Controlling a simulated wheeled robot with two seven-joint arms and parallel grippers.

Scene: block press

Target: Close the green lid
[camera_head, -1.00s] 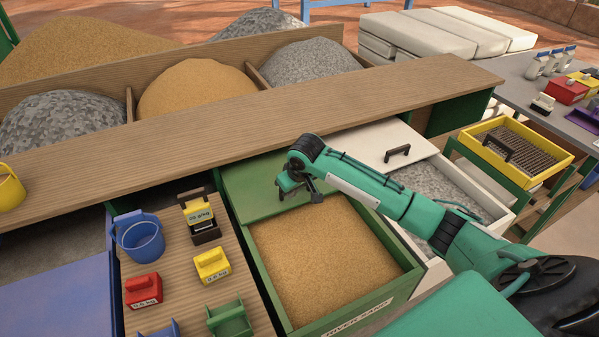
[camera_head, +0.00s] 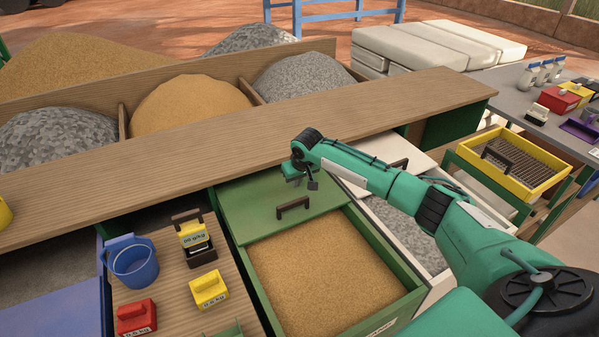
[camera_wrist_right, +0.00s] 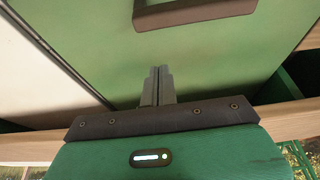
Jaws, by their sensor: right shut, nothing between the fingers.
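The green lid (camera_head: 252,207) covers the back part of the green bin (camera_head: 389,254) of sand, and the front part of the sand (camera_head: 320,268) is uncovered. A dark brown handle (camera_head: 293,206) stands on the lid; it also shows at the top of the right wrist view (camera_wrist_right: 195,12). My right gripper (camera_head: 311,184) is shut and empty, over the lid's rear right part, behind the handle. In the right wrist view its fingertips (camera_wrist_right: 158,72) are together against the green lid surface, apart from the handle. I cannot tell whether they touch the lid. My left gripper is not in view.
A long wooden shelf (camera_head: 240,129) runs behind the bin. A white-lidded gravel bin (camera_head: 394,231) is on the right, under my right arm.

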